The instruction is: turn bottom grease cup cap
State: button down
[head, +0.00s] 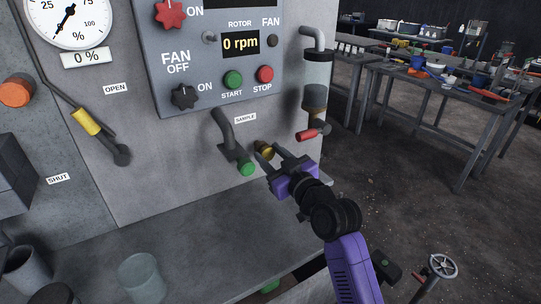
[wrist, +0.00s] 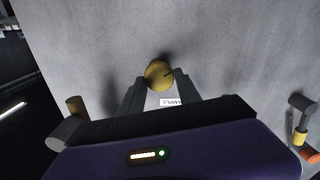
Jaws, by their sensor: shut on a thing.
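The grease cup cap (head: 265,148) is a small round yellow knob on the grey machine panel, just below and right of the SAMPLE label. It also shows in the wrist view as a yellow disc (wrist: 158,76) with a dark mark near its right edge. My gripper (head: 272,155) reaches it from the lower right, with one finger on each side of the cap. In the wrist view my gripper (wrist: 160,82) is shut on the cap. The fingers partly hide the cap's sides. No second yellow cap can be made out in the head view.
A grey ledge (head: 200,220) lies beneath, carrying a translucent cup (head: 142,275). Workbenches stand behind right.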

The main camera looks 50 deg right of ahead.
jog(key=shift+m, duration=0.4)
jog(key=shift+m+p, duration=0.65)
jog(key=shift+m, duration=0.25)
jog(key=shift+d+m+p, duration=0.1)
jog(key=shift+m+p, duration=0.5)
jog(key=shift+m, duration=1)
jog(key=c, duration=0.8)
grip_release()
jog(key=shift+c, duration=0.2)
jog(key=shift+s, duration=0.15)
